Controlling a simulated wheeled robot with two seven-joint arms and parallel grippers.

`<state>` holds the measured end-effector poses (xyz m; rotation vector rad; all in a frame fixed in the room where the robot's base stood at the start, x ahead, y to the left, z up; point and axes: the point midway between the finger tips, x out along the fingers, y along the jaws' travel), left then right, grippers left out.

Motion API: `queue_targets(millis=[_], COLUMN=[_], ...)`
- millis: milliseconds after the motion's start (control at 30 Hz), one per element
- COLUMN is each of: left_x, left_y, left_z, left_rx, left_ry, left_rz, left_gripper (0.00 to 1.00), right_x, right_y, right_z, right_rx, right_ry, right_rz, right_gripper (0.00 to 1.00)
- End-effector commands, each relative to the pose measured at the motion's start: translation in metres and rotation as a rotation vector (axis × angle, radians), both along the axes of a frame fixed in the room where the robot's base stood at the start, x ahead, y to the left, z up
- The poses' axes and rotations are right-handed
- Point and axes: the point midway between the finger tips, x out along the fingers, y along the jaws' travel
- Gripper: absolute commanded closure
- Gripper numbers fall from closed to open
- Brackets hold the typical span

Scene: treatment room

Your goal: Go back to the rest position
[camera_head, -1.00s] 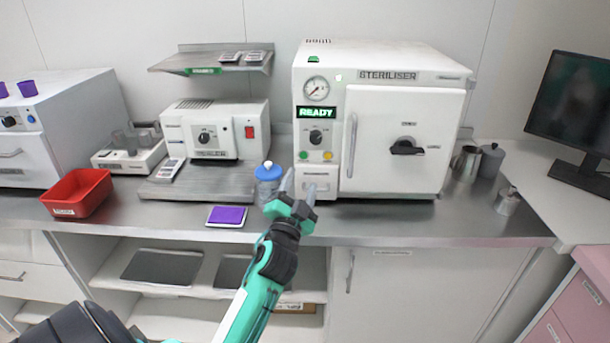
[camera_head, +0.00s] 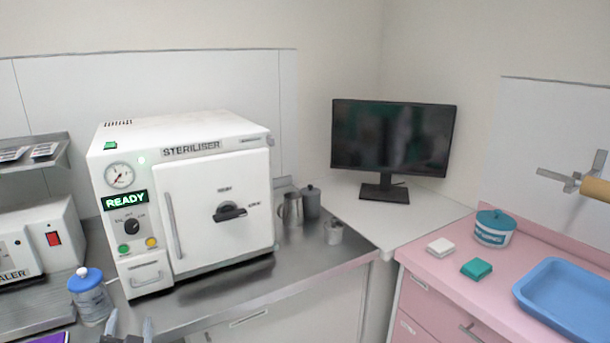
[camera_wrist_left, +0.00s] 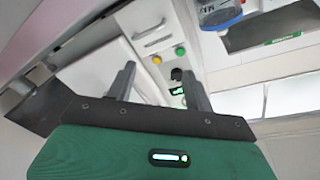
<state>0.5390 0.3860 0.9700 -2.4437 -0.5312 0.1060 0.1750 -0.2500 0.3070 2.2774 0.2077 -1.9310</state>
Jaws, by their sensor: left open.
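My left gripper (camera_head: 130,330) shows only its fingertips at the bottom edge of the head view, in front of the steriliser. In the left wrist view its two dark fingers (camera_wrist_left: 158,88) stand apart with nothing between them. The gripper is open and empty. The white steriliser (camera_head: 215,205) stands on the steel counter, its door closed and its display reading READY. A bottle with a blue cap (camera_head: 90,295) stands to the left of the gripper, apart from it. My right gripper is not in view.
A monitor (camera_head: 392,140) stands in the corner. Metal canisters (camera_head: 291,208) stand right of the steriliser. The pink cabinet (camera_head: 440,270) at right carries a blue tray (camera_head: 535,312), a teal-lidded tub (camera_head: 494,229) and two small packs. The counter (camera_head: 270,300) in front of the steriliser is bare.

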Motion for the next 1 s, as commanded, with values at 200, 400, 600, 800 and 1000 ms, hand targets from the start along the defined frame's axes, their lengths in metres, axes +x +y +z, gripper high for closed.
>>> queue_targets(millis=[200, 400, 600, 800, 1000], left_x=[-0.073, -0.15, -0.217, -0.257, -0.243], left_y=[-0.047, -0.097, -0.135, -0.158, -0.159], left_z=[-0.107, -0.168, -0.195, -0.217, -0.263], left_rx=[-0.321, -0.518, -0.628, -0.685, -0.684], left_ry=[0.407, 0.751, 1.012, 1.188, 1.202], left_rz=[-0.006, -0.027, -0.053, -0.07, -0.066], left_gripper=[0.47, 0.47, 0.47, 0.47, 0.47], right_x=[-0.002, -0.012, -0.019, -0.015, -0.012], right_y=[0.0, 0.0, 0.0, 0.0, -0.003], right_z=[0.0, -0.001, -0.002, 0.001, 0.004], right_rx=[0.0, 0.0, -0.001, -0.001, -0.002], right_ry=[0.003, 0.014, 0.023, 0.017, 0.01], right_rz=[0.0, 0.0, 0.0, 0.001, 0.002], right_gripper=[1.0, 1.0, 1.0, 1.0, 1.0])
